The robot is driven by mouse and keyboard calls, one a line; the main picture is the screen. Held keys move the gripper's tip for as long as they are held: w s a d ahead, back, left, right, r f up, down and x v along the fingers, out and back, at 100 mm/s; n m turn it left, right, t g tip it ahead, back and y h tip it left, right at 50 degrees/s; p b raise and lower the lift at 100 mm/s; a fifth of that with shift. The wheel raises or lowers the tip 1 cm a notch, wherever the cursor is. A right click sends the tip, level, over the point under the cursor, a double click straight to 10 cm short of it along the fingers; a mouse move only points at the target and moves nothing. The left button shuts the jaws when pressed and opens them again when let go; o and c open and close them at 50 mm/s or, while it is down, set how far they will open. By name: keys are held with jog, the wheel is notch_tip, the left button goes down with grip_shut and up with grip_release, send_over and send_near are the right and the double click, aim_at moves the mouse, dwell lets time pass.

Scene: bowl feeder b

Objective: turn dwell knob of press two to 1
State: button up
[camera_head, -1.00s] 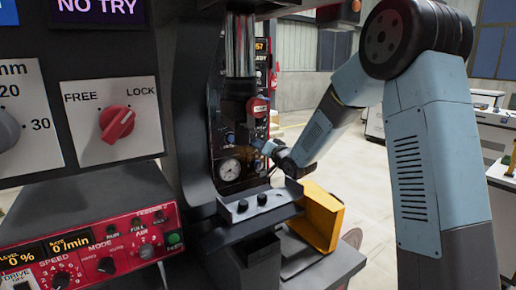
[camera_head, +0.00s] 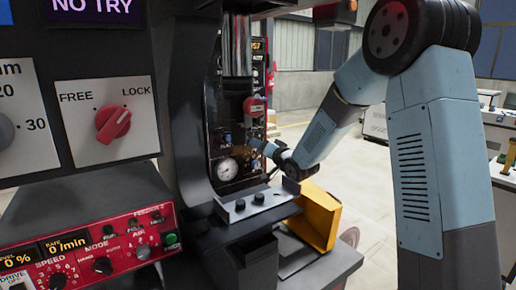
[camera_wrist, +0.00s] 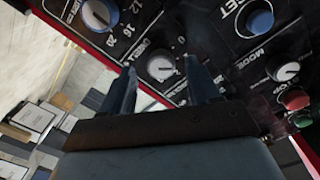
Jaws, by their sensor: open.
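In the wrist view, a grey-white knob with a pointer (camera_wrist: 161,67) sits on a dark panel, with a partly readable label that looks like DWELL and a scale with 0 and 2 near it. My gripper (camera_wrist: 160,64) is open, one finger on each side of this knob in the picture. I cannot tell whether the fingers touch it. In the head view, my gripper (camera_head: 256,145) is small and dark, at the press's control panel (camera_head: 229,148) behind the press column. The knob itself cannot be made out there.

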jog(key=v, duration=1.1)
jog(key=shift+s+d, duration=0.2)
jog(key=shift+s, duration=0.1)
jog(key=s+d+r+g+h, duration=0.3)
jog(key=s+d+r+h, duration=0.2)
jog(key=s+d+h, duration=0.55)
jog(key=s+d+g, duration=0.2)
jog(key=s+g, duration=0.1)
jog(key=s, duration=0.8)
jog(key=s+d+g, duration=0.3)
jog(key=s, duration=0.9)
jog(key=shift+s+n+y, duration=0.3)
jog(key=shift+y, duration=0.15)
